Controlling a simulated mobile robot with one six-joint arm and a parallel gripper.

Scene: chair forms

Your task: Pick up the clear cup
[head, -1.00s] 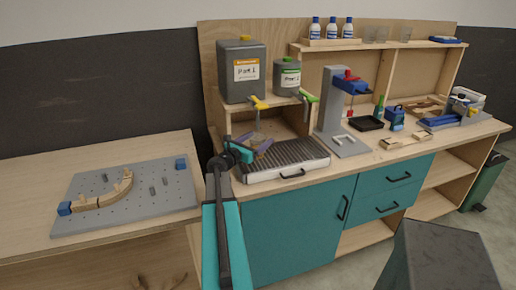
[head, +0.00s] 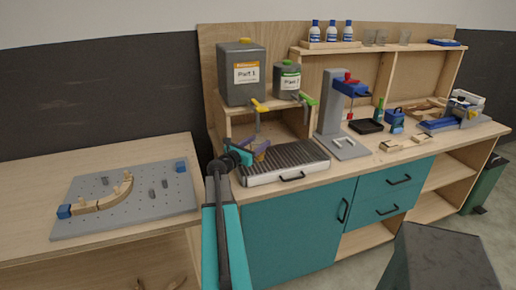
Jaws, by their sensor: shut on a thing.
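The teal wrist and my arm hide part of this area. Other clear cups (head: 381,38) stand on the upper shelf to the right of the white bottles.
Two grey jugs, Part 1 (head: 241,88) and a smaller one (head: 287,80), stand on a shelf with taps overhanging. A pegboard plate (head: 125,215) lies on the left table.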

